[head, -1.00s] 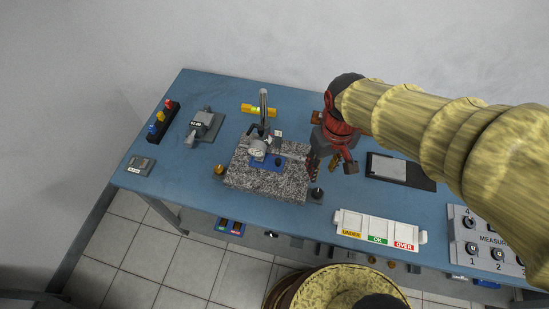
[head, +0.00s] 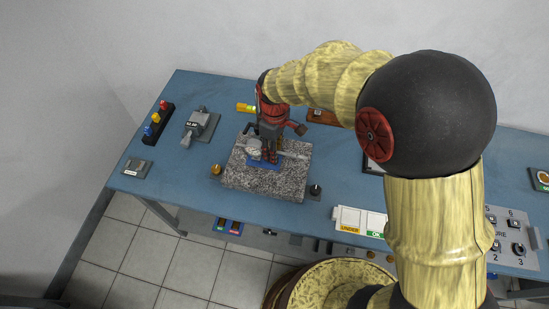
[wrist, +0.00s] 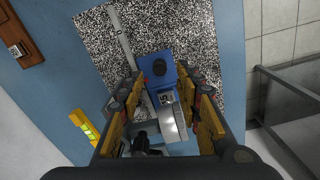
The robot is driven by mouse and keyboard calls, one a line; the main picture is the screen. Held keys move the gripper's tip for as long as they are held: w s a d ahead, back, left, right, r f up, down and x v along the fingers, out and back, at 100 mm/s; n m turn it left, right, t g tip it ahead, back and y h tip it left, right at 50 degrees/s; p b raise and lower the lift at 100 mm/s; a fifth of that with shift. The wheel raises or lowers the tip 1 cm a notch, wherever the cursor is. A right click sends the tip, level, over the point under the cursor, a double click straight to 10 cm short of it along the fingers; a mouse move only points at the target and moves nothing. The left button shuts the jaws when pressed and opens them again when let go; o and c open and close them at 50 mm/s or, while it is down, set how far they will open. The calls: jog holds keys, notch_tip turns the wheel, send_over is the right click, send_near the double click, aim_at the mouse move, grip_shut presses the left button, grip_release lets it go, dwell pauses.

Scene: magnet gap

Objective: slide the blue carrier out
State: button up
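The blue carrier (head: 262,164) sits on the speckled granite plate (head: 285,186). In the wrist view the carrier (wrist: 158,64) shows its blue end with a dark round knob. A small numbered label and a grey metal part lie nearer my gripper. My gripper (head: 270,156) is over the plate at the gauge stand. In the wrist view my gripper (wrist: 163,84) is open, with one finger on each side of the carrier and stand. I cannot tell whether the fingers touch anything. My gripper hides much of the stand.
A pale strip (wrist: 121,38) lies on the granite beside the carrier. A brass knob (head: 215,169) and a dark knob (head: 315,190) stand beside the plate. A white UNDER/OK bin (head: 358,221) is at the front edge.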

notch_tip(320, 180, down, 5)
jog(key=shift+f+b, duration=0.1)
jog(key=shift+b, duration=0.35)
jog(key=c, duration=0.3)
grip_shut()
dwell(0.5)
